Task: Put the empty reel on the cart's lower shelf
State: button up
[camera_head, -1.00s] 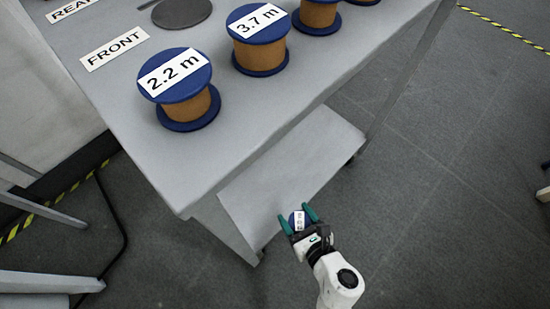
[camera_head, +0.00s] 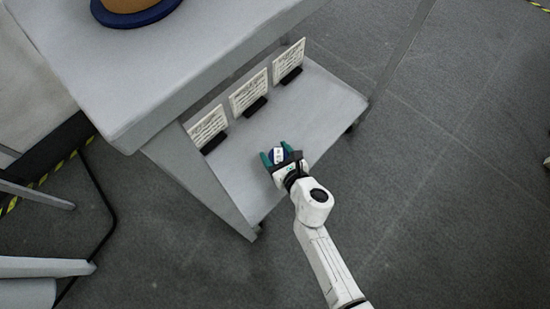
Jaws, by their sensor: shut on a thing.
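My gripper (camera_head: 274,157) is shut on a small blue reel (camera_head: 277,153) with a white label, too small to read. The gripper has green fingers on either side of the reel. It reaches over the front part of the cart's lower shelf (camera_head: 315,112), a plain grey board under the upper top. I cannot tell whether the reel touches the shelf or hangs above it.
Three cards in dark holders stand along the shelf's back: a left card (camera_head: 208,128), a middle card (camera_head: 249,94) and a right card (camera_head: 289,62). Bare shelf lies right of the gripper.

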aim_at(275, 158)
jog(key=f+b, duration=0.3)
jog(key=shift+w+a+f, duration=0.2)
jog(key=shift+w, duration=0.2)
jog(key=shift+f+b, duration=0.25)
jog(key=shift+b, duration=0.1)
jog(key=shift+f+b, duration=0.3)
jog(key=o, duration=1.1)
jog(key=shift+d, duration=0.1)
jog(key=shift+c, duration=0.2)
jog(key=shift+r+p, duration=0.25)
jog(key=shift+p, duration=0.1)
jog(key=p+v, duration=0.4)
jog(key=v, duration=0.8)
jog(key=shift+p, duration=0.35)
